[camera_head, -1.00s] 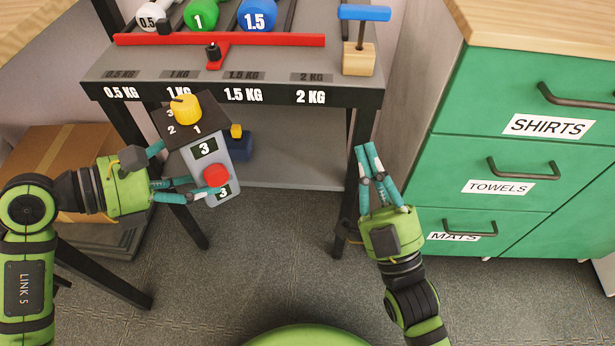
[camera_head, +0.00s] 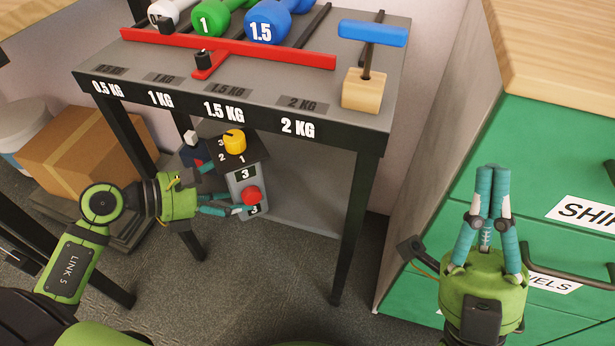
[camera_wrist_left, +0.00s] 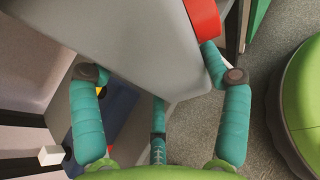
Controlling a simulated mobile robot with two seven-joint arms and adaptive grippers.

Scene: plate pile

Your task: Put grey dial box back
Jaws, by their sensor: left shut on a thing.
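The grey dial box (camera_head: 235,187) has a black top with a yellow dial (camera_head: 234,141), a red button on its front and "3" labels. My left gripper (camera_head: 238,204) is shut on it from the left and holds it upright in front of the rack's lower shelf (camera_head: 315,190), below the top's front edge. In the left wrist view the grey box (camera_wrist_left: 150,45) fills the space between the fingers. Its underside contact, if any, is not clear. My right gripper (camera_head: 493,172) is shut and empty, pointing up before the green drawers.
The rack top (camera_head: 210,92) holds dumbbells, a red bar and a wooden block (camera_head: 362,92) with a blue-handled rod. A blue object (camera_head: 195,155) sits behind the box. A cardboard box (camera_head: 85,155) is left; green drawers (camera_head: 520,140) are right. Black legs (camera_head: 355,230) flank the shelf.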

